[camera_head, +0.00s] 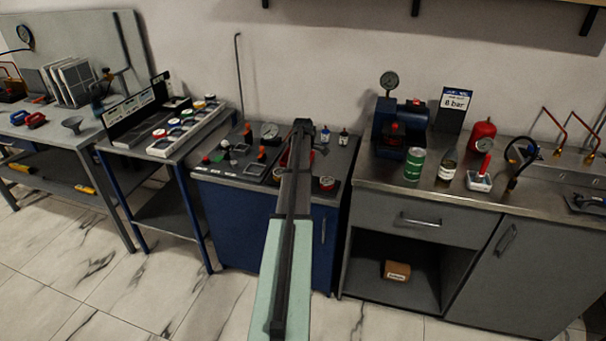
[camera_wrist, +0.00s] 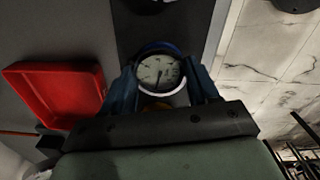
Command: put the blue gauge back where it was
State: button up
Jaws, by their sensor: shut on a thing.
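The blue gauge (camera_wrist: 160,72), with a pale round dial, a dark needle and a blue edge at its top, sits between the two fingers of my gripper (camera_wrist: 164,88) in the wrist view. The fingers are shut on its sides. In the head view my arm reaches over the blue cabinet (camera_head: 262,220) in the middle. The arm hides the held gauge there, and I cannot make out the fingertips. A grey rack (camera_head: 165,150) with several round pieces, some with red, green or yellow tops, stands left of the cabinet.
A red tray (camera_wrist: 60,95) lies left of my gripper in the wrist view. Another gauge (camera_head: 269,130) and small loose items crowd the cabinet top.

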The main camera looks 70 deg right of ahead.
jog(key=o, duration=1.2)
jog(key=shift+f, duration=0.1)
jog(key=shift+o, duration=0.2)
notch_tip(320, 180, up, 12)
dwell(0.4)
